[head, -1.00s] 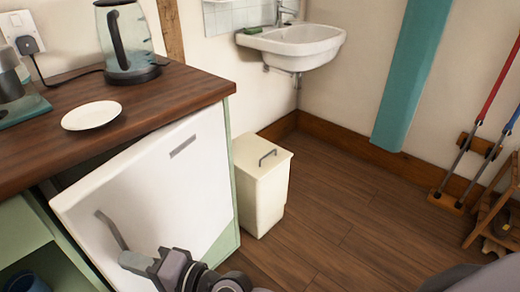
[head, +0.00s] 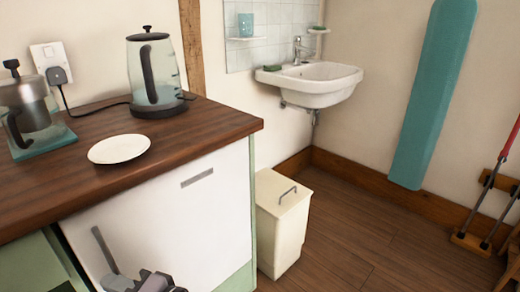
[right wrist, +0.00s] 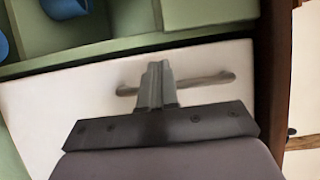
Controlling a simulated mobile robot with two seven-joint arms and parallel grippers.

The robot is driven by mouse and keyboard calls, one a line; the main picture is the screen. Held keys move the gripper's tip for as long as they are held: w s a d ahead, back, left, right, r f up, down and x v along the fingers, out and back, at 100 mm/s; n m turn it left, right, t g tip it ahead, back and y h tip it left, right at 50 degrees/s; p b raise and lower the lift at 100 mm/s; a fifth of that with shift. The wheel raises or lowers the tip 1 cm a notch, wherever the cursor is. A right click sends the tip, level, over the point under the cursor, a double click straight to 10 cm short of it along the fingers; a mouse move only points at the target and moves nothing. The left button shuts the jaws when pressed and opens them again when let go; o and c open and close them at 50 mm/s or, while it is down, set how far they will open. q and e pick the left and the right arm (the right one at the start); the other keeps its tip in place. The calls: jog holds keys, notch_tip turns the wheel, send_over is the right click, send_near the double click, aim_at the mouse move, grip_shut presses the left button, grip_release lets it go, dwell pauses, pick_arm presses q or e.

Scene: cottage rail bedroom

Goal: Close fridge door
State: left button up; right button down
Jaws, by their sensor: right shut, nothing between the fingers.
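The white fridge door (head: 170,225) is under the wooden counter in the head view. Its top edge runs close along the counter's underside, and it looks shut or nearly so. Its grey bar handle (head: 103,248) is near its left side. My right gripper (head: 118,283) is shut and empty at the bottom edge of the head view, just by the handle. In the right wrist view the shut fingers (right wrist: 156,85) point at the white door, in front of the handle (right wrist: 208,82). I cannot tell whether they touch. My left gripper is not in view.
The counter (head: 60,190) holds a white plate (head: 119,149), a kettle (head: 154,75) and a coffee press (head: 28,105). A cream bin (head: 283,225) stands right of the fridge. Green shelves (right wrist: 110,22) with blue items adjoin the door. The floor right of the bin is clear.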

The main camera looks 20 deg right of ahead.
jog(key=shift+w+a, duration=0.25)
dwell(0.4)
